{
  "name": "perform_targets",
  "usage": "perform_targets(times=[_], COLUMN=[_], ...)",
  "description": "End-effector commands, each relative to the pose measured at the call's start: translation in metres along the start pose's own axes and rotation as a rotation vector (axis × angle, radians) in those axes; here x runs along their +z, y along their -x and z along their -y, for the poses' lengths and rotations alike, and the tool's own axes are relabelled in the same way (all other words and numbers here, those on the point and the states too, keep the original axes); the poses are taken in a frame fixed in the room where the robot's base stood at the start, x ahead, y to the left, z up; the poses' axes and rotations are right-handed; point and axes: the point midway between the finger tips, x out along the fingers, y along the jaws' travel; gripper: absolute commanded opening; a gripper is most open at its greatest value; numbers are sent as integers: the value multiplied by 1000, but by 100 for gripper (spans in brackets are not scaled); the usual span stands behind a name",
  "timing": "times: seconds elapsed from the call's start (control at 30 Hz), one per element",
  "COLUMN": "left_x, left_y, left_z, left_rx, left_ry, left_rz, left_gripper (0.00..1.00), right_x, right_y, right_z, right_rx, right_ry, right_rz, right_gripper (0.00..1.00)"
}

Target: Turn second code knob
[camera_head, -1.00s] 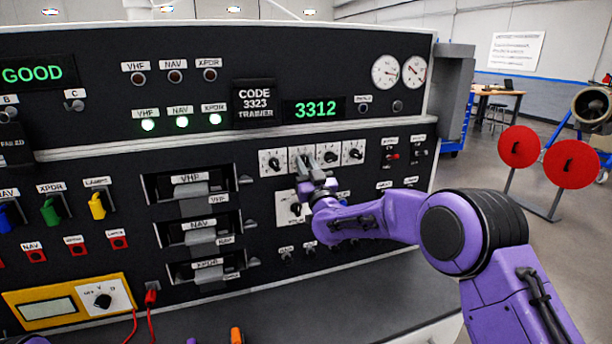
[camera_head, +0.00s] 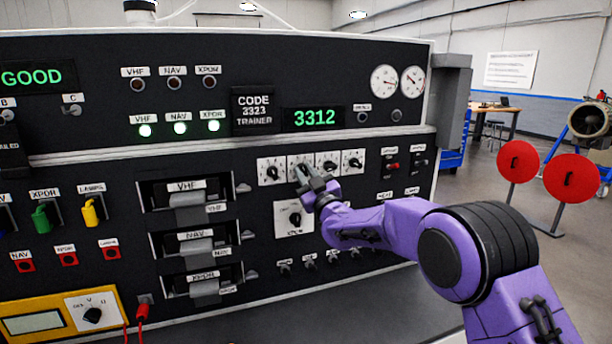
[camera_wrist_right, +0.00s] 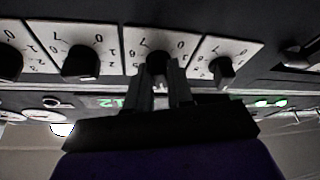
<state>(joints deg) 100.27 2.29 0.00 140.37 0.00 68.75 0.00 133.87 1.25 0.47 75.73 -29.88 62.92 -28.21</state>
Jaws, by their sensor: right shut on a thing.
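A row of white square code knobs with black handles sits right of centre on the dark panel in the head view. The second code knob (camera_head: 300,163) is partly covered by my right gripper (camera_head: 305,174). In the right wrist view, the right gripper's fingers (camera_wrist_right: 163,78) are closed around the black handle of the second code knob (camera_wrist_right: 155,38). The first knob (camera_head: 271,171) and third knob (camera_head: 328,163) stand on either side of it, apart from the fingers. The green code display (camera_head: 313,117) reads 3312, and the code label (camera_head: 254,109) reads 3323. My left gripper is out of view.
The fourth knob (camera_head: 353,162) stands at the right of the row. A larger XPDR knob (camera_head: 294,217) lies just below the gripper. Small toggles line the panel lower down. Handled drawers (camera_head: 190,200) stand out to the left.

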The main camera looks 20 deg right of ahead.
Motion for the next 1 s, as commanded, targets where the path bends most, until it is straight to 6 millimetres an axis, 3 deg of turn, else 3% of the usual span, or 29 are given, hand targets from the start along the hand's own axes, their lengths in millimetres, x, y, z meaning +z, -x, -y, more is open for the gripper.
perform_targets(times=[0.07,0.1,0.17,0.53,0.83,1.0], left_x=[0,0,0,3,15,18], left_y=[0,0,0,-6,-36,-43], left_z=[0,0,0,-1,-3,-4], left_rx=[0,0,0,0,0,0], left_ry=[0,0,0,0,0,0], left_rz=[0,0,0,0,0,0], left_gripper=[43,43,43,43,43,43], right_x=[0,0,0,2,4,2], right_y=[0,0,0,9,76,101], right_z=[0,0,0,1,2,1], right_rx=[0,0,1,0,0,0], right_ry=[-1,-1,-1,-1,0,-1], right_rz=[0,0,0,-1,0,0], right_gripper=[0,28,43,43,43,43])
